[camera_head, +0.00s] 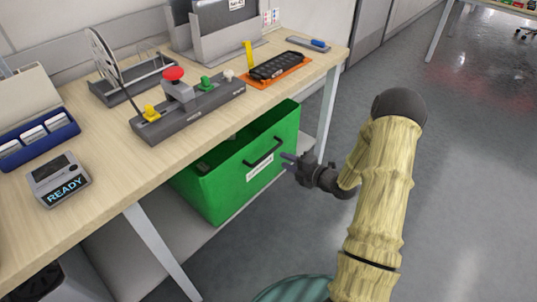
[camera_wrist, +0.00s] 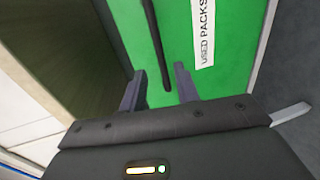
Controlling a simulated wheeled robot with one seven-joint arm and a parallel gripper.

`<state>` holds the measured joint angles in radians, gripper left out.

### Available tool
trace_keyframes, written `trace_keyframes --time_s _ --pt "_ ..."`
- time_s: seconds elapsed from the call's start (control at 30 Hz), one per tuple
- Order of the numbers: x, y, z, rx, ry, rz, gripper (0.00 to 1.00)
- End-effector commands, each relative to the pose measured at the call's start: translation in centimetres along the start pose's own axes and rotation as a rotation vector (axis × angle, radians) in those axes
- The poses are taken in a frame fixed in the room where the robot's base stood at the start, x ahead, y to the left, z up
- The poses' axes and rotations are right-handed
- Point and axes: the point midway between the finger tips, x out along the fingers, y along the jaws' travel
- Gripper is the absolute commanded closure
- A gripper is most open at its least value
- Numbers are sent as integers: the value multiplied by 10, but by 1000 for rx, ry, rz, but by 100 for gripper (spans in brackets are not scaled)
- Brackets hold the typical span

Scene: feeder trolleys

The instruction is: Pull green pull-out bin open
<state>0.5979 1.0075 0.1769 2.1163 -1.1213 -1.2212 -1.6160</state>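The green pull-out bin (camera_head: 232,180) sits on a low shelf under the wooden table, its open top partly out past the table's front edge. Its front has a black bar handle (camera_head: 264,152) and a white label. In the wrist view the green front (camera_wrist: 225,60), the handle (camera_wrist: 156,45) and the label reading "USED PACKS" (camera_wrist: 203,30) fill the upper middle. My gripper (camera_head: 289,161) is in front of the bin near the handle's right end. In the wrist view the fingers (camera_wrist: 160,88) are apart, with the handle's end between their tips; contact cannot be told.
The table (camera_head: 110,185) holds a grey fixture with a red button (camera_head: 174,74), an orange tray (camera_head: 275,72) and a READY display (camera_head: 60,182). A table leg (camera_head: 327,110) stands just behind my gripper. The grey floor (camera_head: 460,150) at right is clear.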

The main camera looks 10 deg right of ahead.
Motion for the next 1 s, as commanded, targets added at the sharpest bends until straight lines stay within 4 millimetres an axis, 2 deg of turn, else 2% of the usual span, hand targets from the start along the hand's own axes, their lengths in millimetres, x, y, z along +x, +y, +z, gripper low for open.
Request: trace_keyframes --time_s 0.3,0.5,0.87,1.0 --pt "58 -1 0 -1 2 2 68" --pt "83 0 0 -1 1 1 68" --pt "90 0 0 1 0 0 68" --pt "89 0 0 0 0 0 94"
